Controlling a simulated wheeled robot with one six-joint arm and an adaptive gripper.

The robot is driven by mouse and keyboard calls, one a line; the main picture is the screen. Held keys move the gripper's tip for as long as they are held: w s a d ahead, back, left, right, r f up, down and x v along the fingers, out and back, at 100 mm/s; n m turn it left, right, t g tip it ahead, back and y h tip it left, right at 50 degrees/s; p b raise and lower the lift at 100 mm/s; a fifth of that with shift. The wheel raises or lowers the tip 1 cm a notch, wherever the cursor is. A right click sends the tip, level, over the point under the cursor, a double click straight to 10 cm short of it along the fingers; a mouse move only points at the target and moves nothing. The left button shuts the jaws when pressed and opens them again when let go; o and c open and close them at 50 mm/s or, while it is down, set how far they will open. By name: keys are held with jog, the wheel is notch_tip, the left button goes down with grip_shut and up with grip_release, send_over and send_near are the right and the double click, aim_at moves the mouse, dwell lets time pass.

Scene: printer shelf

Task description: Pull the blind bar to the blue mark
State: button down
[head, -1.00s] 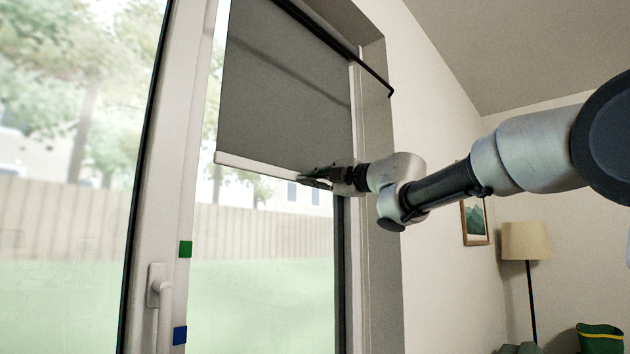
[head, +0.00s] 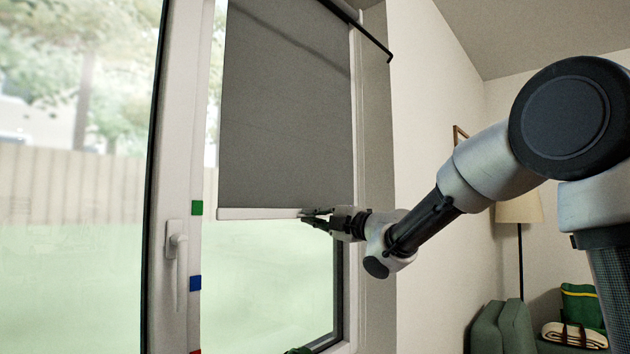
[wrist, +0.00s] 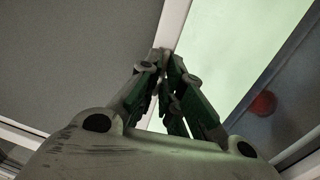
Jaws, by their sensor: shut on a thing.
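The grey roller blind (head: 285,115) hangs in the window with its white blind bar (head: 258,213) along the bottom edge. My gripper (head: 308,214) is shut on the bar near its right end. In the wrist view the fingers (wrist: 163,75) close on the pale bar (wrist: 174,25), partly hiding it. The blue mark (head: 195,283) is on the white window post, left of the blind. The bar's left end is slightly below the green mark (head: 196,208) in the picture and clearly above the blue mark.
A red mark (head: 196,351) shows at the lower picture edge. A white window handle (head: 176,258) is left of the marks. A black rod (head: 360,30) crosses at upper right. A green armchair (head: 505,325) and a lamp (head: 518,208) stand at right. The glass below the bar is clear.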

notch_tip(320, 180, down, 14)
jog(key=shift+r, duration=0.15)
dwell(0.3)
jog(key=c, duration=1.6)
grip_release()
jog(key=shift+c, duration=0.2)
jog(key=v, duration=1.2)
